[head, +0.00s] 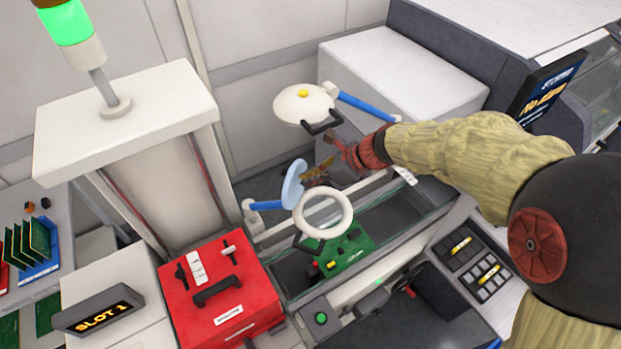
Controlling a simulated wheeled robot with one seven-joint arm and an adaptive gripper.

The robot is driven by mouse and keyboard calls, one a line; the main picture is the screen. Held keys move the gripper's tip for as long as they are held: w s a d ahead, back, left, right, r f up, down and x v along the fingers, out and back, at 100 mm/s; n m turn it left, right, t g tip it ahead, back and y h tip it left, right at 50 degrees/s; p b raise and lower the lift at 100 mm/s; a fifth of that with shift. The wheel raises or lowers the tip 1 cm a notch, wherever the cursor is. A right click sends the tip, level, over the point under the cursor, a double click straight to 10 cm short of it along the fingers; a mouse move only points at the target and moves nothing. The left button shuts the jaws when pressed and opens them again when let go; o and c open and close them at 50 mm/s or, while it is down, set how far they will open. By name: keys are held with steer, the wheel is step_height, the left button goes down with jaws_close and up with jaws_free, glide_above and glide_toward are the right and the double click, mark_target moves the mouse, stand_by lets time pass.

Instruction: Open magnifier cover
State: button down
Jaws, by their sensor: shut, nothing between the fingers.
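A white round cover (292,102) with a yellow knob and a black handle lies flat at the end of a blue arm (367,106), at the upper middle. Nearer, a white ring (323,228) sits above a green circuit board (345,250). A light-blue disc (292,185) stands tilted up at the ring's left rear edge, by another blue arm (266,205). My gripper (318,171) is shut and empty, between the white cover and the ring, just right of the disc. Whether its tips touch the disc I cannot tell.
A red box (222,312) with a black handle stands in front left, beside a SLOT 1 display (97,310). A white tower (150,190) with a green signal light rises at left. Keypads (480,265) and a screen (548,90) lie at right. My arm crosses from the right.

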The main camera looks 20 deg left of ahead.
steer(key=shift+a+r+h+p, duration=0.45)
steer(key=shift+a+p, duration=0.2)
steer(key=shift+p, duration=1.4)
steer(key=shift+w+a+f+p, duration=0.15)
steer(key=shift+a+p, duration=0.2)
steer(key=shift+a, duration=0.4)
steer(key=shift+d, duration=0.2)
